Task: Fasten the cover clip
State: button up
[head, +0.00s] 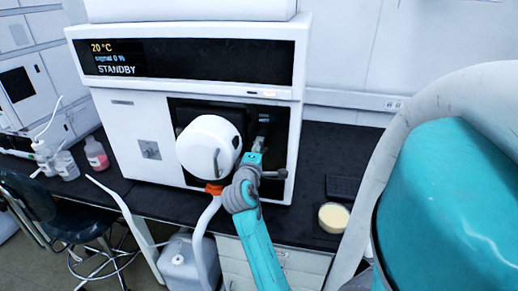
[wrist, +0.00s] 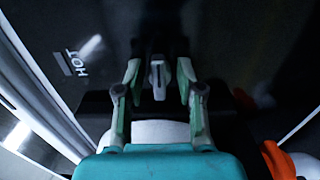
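A small light grey clip (wrist: 157,76) stands out from the black instrument front in the wrist view. In the head view, what looks like the clip (head: 259,142) shows just beyond my gripper (head: 255,154). In the wrist view, my gripper (wrist: 158,78) is open, with one finger on each side of the clip and a dark gap between each finger and it. Whether the fingertips reach past the clip's end is hard to tell. The white round cover (head: 205,143) is left of my gripper. The clip's base is lost in shadow.
The white instrument (head: 136,117) shows STANDBY and 20 °C on its display (head: 190,60). A HOT label (wrist: 76,62) is left of the clip. An orange part (head: 213,189) sits below the cover. A yellowish dish (head: 333,217) is on the bench at right. Bottles (head: 96,153) stand at left.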

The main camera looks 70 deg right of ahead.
grip_shut()
jog(key=n, duration=0.4)
jog(key=shift+n, duration=0.4)
jog(key=n, duration=0.4)
jog(key=shift+n, duration=0.3)
jog(key=n, duration=0.4)
jog(key=shift+f+n, duration=0.1)
jog(key=shift+n, duration=2.1)
